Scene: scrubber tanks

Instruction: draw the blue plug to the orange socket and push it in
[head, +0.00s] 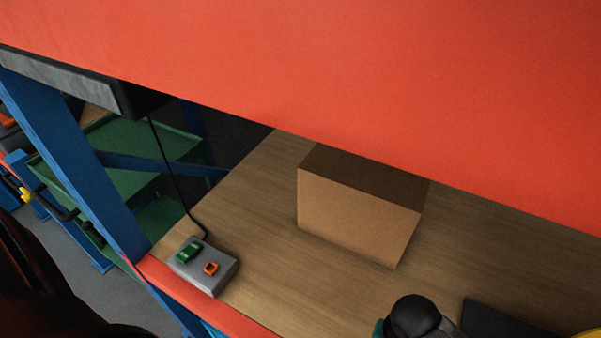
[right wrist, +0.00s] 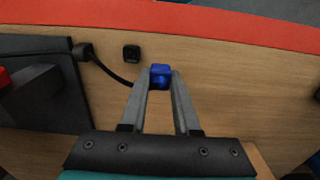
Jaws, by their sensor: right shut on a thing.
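The blue plug (right wrist: 160,76) is between the fingertips of my right gripper (right wrist: 160,82) in the right wrist view, and the gripper is shut on it. A black cable (right wrist: 112,75) runs from a black fitting at the left to behind the left finger; its join with the plug is hidden. The orange socket (head: 211,268) is a small square with a dark centre on top of a grey box (head: 222,279), at the lower left of the head view. The socket is not visible in the right wrist view. My left gripper is in neither view.
A green fitting (head: 188,252) sits beside the orange socket. A cardboard box (head: 355,213) stands mid-bench. An orange-red panel (head: 400,80) crosses above. A small black square (right wrist: 131,53) lies near the plug. Bare wood (head: 280,285) separates the grey box and carton.

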